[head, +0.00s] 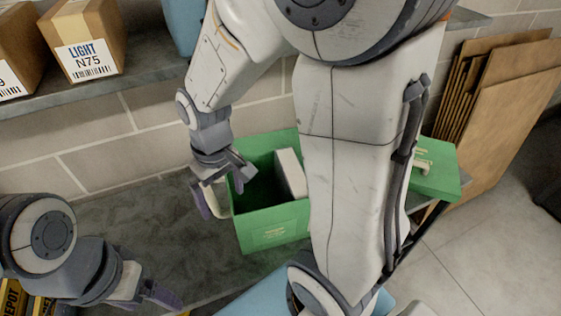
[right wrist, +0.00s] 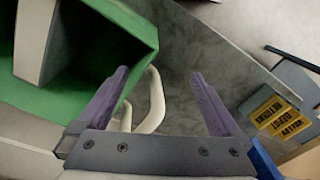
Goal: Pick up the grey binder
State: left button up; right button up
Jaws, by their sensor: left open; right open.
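The grey binder (head: 290,172) stands inside an open green box (head: 272,226), against its right part. In the right wrist view a pale grey slab that looks like the binder (right wrist: 36,38) shows inside the green box (right wrist: 105,40) at the upper left. My right gripper (head: 222,188) is open at the box's left wall, outside it and apart from the binder. A cream handle (right wrist: 150,102) on the box's side shows between its fingers (right wrist: 160,76); I cannot tell whether they touch it. My left gripper (head: 152,296) is open and empty at the lower left.
A green lid (head: 435,170) with a cream handle lies right of the box, partly behind my right arm. Cartons (head: 85,38) stand on the upper shelf. Flattened cardboard (head: 505,105) leans at right. Yellow labelled boxes (right wrist: 277,115) lie at lower left.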

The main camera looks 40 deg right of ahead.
jog(key=w+d+r+m+p, duration=0.2)
jog(key=w+d+m+p, duration=0.15)
jog(key=d, duration=0.85)
jog(key=m+p, duration=0.3)
jog(key=p, duration=0.1)
send_near(293, 171)
jog(key=shift+w+d+f, duration=0.2)
jog(key=shift+f, duration=0.05)
notch_tip(293, 171, down, 4)
jog(key=shift+r, duration=0.1)
jog(key=shift+f, duration=0.5)
jog(key=f+p, duration=0.2)
jog(key=f, duration=0.1)
jog(key=shift+s+a+f, duration=0.15)
jog(key=shift+a+f, duration=0.2)
jog(key=shift+f, duration=0.75)
pick_arm(q)
notch_tip(293, 171, up, 12)
jog(key=shift+d, duration=0.15)
pick_arm(e)
jog(key=shift+c, duration=0.3)
